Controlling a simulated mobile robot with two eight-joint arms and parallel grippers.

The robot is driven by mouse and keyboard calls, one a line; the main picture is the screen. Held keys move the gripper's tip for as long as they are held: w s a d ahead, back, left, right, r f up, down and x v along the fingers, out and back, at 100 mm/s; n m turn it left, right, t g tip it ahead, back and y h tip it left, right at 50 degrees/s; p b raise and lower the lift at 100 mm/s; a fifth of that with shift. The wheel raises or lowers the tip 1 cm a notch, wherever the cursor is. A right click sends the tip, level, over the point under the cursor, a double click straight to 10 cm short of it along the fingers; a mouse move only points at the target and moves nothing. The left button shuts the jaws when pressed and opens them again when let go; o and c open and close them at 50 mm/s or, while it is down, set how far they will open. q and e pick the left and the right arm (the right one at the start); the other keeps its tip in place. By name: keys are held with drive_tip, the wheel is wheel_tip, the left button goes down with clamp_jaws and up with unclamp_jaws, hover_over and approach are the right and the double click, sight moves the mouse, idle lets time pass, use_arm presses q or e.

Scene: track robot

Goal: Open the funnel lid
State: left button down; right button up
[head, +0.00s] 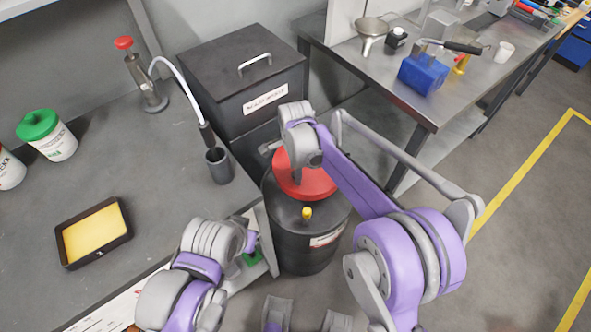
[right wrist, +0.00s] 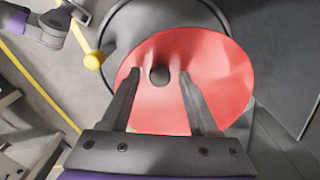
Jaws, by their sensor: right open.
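The red funnel lid (head: 312,182) sits shut on top of a black drum (head: 305,245). In the right wrist view the lid (right wrist: 215,85) fills the middle, with a dark round knob (right wrist: 159,76) on it. My right gripper (right wrist: 157,72) is open, its two fingers on either side of the knob; whether they touch the lid is unclear. In the head view my right wrist hides part of the lid. My left gripper (head: 250,242) is low beside the drum, left of it; its fingers are not clear.
A yellow knob (head: 307,213) stands out on the drum top. A dark lidded bin (head: 243,75) stands behind the drum. A grey bench (head: 150,190) with a yellow-filled tray (head: 93,232) is on the left. A metal table (head: 400,105) is behind right; the floor at right is open.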

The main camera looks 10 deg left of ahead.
clamp_jaws()
idle(0.3)
idle(1.1)
